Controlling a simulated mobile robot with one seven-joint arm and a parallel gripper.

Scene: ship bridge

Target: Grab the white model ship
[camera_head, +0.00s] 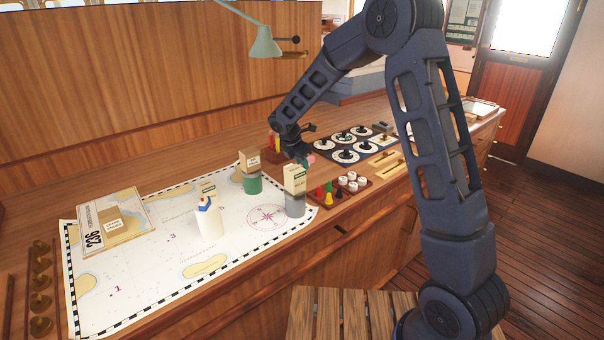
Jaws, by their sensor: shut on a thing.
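My gripper (300,155) is over the counter, just above and behind a tan labelled box (294,180) on a grey cylinder (295,208). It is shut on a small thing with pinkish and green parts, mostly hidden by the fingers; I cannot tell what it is. On the chart, a white cylinder (205,238) bears a small blue, white and red object (204,203) that may be a model ship. My gripper is apart from it, to its right and farther back. No plainly white model ship can be made out.
A green cylinder (252,185) bears another tan box (249,158). A chart (150,290) covers the left counter. A rack of coloured pieces (340,190) and round dials (350,137) lie to the right. A lamp (265,42) hangs behind. A slatted wooden seat (340,310) stands in front.

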